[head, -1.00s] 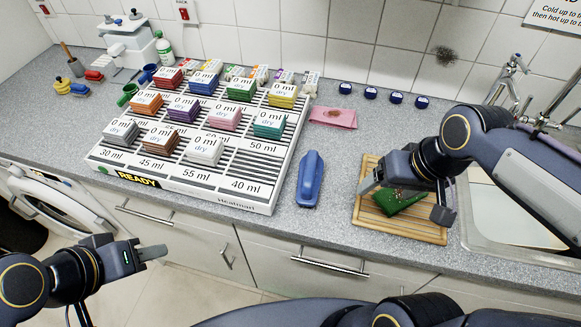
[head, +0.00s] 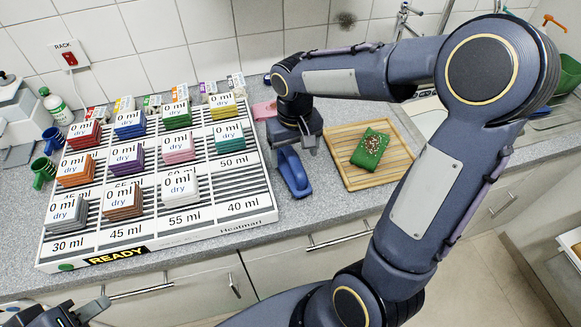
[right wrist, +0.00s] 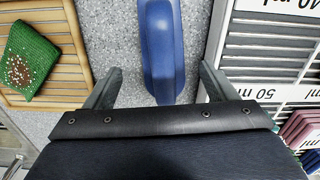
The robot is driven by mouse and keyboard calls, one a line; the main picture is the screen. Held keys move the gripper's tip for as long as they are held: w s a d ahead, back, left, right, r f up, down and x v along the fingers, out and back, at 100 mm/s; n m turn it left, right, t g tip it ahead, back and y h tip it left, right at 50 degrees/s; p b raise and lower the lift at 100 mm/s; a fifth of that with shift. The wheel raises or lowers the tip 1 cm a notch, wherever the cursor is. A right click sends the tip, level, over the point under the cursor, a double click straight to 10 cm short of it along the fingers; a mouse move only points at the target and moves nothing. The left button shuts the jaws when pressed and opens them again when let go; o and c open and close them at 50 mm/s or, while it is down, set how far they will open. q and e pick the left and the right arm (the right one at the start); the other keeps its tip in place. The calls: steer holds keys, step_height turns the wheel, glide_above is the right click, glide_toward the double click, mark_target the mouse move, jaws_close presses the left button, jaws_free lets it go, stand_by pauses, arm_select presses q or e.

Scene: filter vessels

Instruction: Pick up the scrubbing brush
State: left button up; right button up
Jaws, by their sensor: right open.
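The scrubbing brush appears to be the long blue object (head: 293,174) lying on the grey counter, between the white rack and a wooden slatted board. Its bristles are hidden. My right gripper (head: 297,142) is over the far end of it. In the right wrist view the blue brush (right wrist: 162,45) shows between the two spread fingers of my right gripper (right wrist: 158,88), with a gap on each side. It is open and empty. My left gripper (head: 85,312) is partly cut off at the lower left edge, away from the brush.
The white rack (head: 150,248) with coloured, labelled blocks stands close to the left of the brush. To the right, a green cloth or sponge with pale specks (head: 369,149) lies on the wooden board (head: 345,178). A pink cloth (head: 264,109) lies behind my right gripper.

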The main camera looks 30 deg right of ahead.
steer(key=f, duration=0.4)
steer(key=shift+w+a+f, duration=0.15)
steer(key=shift+a+f, duration=0.05)
steer(key=shift+f, duration=0.05)
steer(key=shift+c, duration=0.2)
steer(key=c, duration=1.1)
steer(key=shift+r, duration=0.15)
